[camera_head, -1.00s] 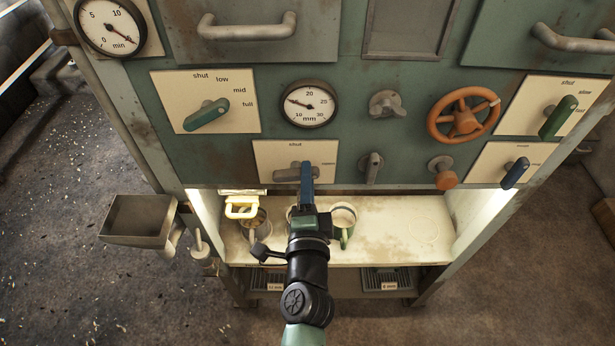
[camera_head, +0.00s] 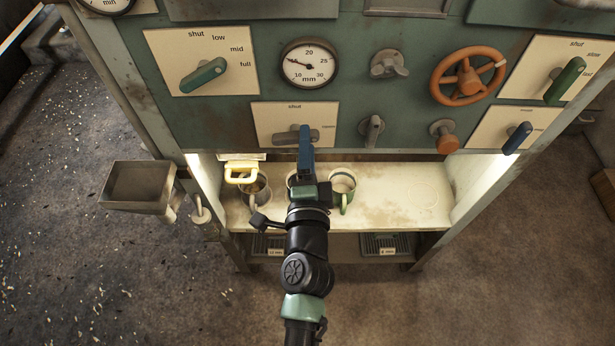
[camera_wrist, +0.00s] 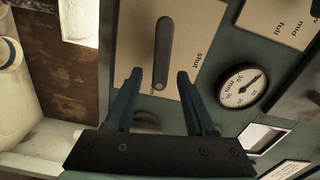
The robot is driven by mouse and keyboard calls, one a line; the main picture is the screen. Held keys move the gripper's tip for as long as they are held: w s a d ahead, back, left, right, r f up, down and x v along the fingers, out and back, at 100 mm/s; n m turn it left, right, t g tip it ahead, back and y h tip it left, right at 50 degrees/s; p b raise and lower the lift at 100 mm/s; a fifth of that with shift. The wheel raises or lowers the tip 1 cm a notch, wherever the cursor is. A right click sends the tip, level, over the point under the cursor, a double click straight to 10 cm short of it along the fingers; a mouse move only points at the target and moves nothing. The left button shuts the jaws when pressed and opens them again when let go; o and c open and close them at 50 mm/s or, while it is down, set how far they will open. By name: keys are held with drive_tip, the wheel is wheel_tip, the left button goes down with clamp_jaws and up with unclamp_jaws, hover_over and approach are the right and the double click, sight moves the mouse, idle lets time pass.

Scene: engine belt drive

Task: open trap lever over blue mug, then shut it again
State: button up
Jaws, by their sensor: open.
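The grey trap lever (camera_head: 284,138) is on a cream plate (camera_head: 262,114) marked "shut" at the top, with a label at the right. It lies roughly level across the plate. My gripper (camera_head: 305,132) is in front of its right part and hides some of it. In the wrist view the lever (camera_wrist: 163,50) runs lengthwise, its lower end near the gap between my parted blue fingers (camera_wrist: 160,76). Contact cannot be told. A mug (camera_head: 291,178) below is mostly hidden by my gripper; its colour is unclear.
A grey knob (camera_head: 371,130) and orange knob (camera_head: 444,136) stick out right of the lever.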

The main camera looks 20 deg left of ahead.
drive_tip(key=b+v, duration=0.3)
drive_tip(key=v, duration=0.8)
drive_tip(key=shift+s+b, duration=0.35)
drive_tip(key=shift+b, duration=0.05)
drive_tip(key=shift+d, duration=0.1)
drive_tip(key=w+d+r+n+t, duration=0.1)
drive_tip(key=w+r+n+t, duration=0.15)
drive_tip(key=r, duration=0.65)
drive_tip(key=w+r+n+t+y, duration=0.15)
drive_tip(key=r+n, duration=0.25)
drive_tip(key=r, duration=0.6)
drive_tip(key=w+d+r+n+t+h, duration=0.15)
drive_tip(key=r+n, duration=0.25)
drive_tip(key=r, duration=0.5)
drive_tip(key=s+d+r+n+t+h, duration=0.1)
drive_tip(key=s+d+r+t+h, duration=0.1)
drive_tip(key=r, duration=0.8)
drive_tip(key=s+d+r+n+t+h+p, duration=0.1)
drive_tip(key=s+d+r+t+h, duration=0.1)
drive_tip(key=r, duration=0.8)
drive_tip(key=s+d, duration=0.1)
drive_tip(key=s, duration=0.1)
drive_tip(key=shift+s+n+h, duration=0.3)
drive_tip(key=shift+n, duration=0.05)
drive_tip(key=shift+r+t, duration=0.1)
drive_tip(key=shift+t, duration=0.15)
